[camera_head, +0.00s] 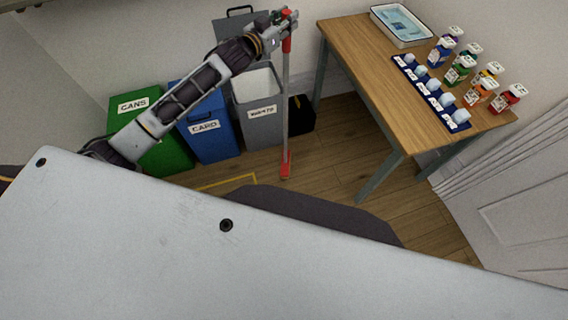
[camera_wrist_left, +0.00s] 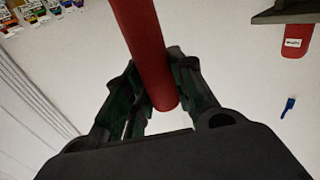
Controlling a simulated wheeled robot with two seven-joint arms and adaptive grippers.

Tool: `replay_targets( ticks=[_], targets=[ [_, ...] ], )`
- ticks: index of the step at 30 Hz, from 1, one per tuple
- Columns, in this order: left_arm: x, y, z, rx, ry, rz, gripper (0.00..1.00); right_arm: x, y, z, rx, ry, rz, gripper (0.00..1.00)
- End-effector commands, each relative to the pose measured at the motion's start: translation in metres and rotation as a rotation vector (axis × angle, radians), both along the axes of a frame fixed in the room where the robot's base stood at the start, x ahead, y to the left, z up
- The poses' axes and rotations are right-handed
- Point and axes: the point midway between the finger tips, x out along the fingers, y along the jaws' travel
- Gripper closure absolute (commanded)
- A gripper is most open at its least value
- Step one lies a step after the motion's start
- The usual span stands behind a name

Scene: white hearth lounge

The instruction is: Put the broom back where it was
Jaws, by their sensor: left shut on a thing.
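The broom (camera_head: 286,95) stands nearly upright, with a grey pole, a red grip at the top and a red head (camera_head: 286,166) low by the wooden floor. My left gripper (camera_head: 284,24) is at the top of the broom, shut on its red grip. In the left wrist view the red handle (camera_wrist_left: 143,40) runs between the two dark fingers of the gripper (camera_wrist_left: 155,92). I cannot tell whether the head touches the floor. My right gripper is in neither view.
Green (camera_head: 152,150), blue (camera_head: 208,130) and grey (camera_head: 262,118) bins stand left of the broom. A black box (camera_head: 301,115) is behind it. A wooden table (camera_head: 378,62) with bottles and a tray (camera_head: 402,25) stands right. Yellow floor tape (camera_head: 226,182) lies in front.

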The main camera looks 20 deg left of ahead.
Motion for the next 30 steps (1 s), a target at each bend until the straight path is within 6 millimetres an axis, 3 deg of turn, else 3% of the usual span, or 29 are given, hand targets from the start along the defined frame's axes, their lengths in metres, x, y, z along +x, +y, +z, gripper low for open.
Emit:
replay_targets(
  ticks=[9,30],
  targets=[
    [0.016,0.018,0.006,0.000,-0.004,-0.003,1.00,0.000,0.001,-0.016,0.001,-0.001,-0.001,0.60],
    [0.017,0.019,0.007,-0.002,-0.004,-0.004,1.00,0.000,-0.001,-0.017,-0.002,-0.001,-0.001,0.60]
  ],
)
